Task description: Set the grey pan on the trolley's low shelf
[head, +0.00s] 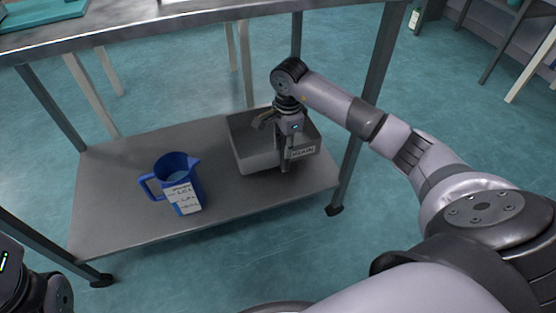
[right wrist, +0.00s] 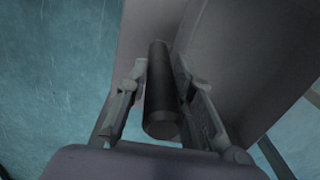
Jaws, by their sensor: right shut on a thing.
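The grey pan (head: 248,158) is a square, open box with a white label on its near side. It is level at the right part of the trolley's low shelf (head: 120,215); I cannot tell whether it rests fully or hovers just above. My right gripper (head: 286,152) points down at the pan. In the right wrist view its fingers (right wrist: 160,82) are shut on the pan's dark round handle, with the grey pan wall (right wrist: 235,50) behind. My left gripper's fingers are not shown; only a dark part of my left arm shows at the bottom left.
A blue jug (head: 176,178) with a white label stands on the low shelf left of the pan, with a gap between. The trolley's top shelf (head: 150,28) overhangs above, and a front-right leg (head: 365,110) stands close to my right arm. The shelf's left end is bare.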

